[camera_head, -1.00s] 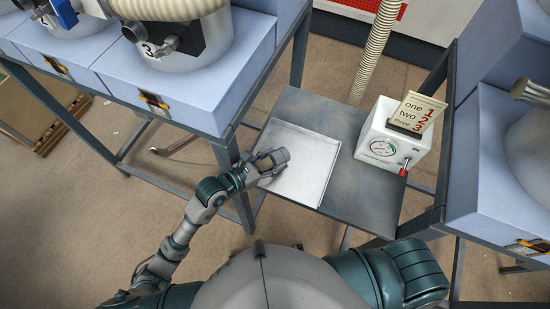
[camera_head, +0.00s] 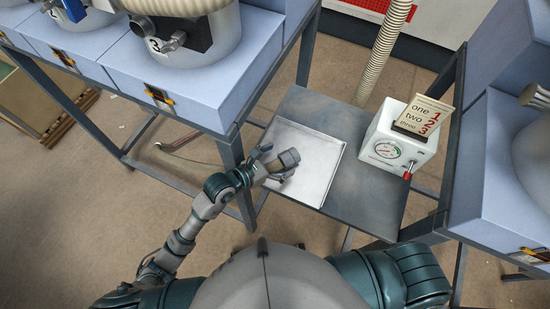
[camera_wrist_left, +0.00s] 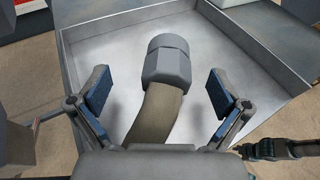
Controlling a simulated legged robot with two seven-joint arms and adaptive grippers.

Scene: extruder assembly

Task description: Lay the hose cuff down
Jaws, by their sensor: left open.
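The grey hose cuff (camera_head: 289,157) lies in the shallow metal tray, on the end of a short piece of tan hose. In the left wrist view the faceted cuff (camera_wrist_left: 167,62) and the hose (camera_wrist_left: 156,114) are between my fingers, with a gap on each side. My left gripper (camera_head: 272,163) is open over the tray's left part. Its blue-padded fingers show in the wrist view (camera_wrist_left: 158,93), spread apart and touching neither cuff nor hose. The hose's near end is hidden behind the gripper body.
The tray (camera_head: 318,190) sits on a dark grey side table (camera_head: 360,190). A white gauge box (camera_head: 400,142) with a red-tipped lever and number card stands to its right. Blue benches with steel legs flank both sides. The tray's right part is clear.

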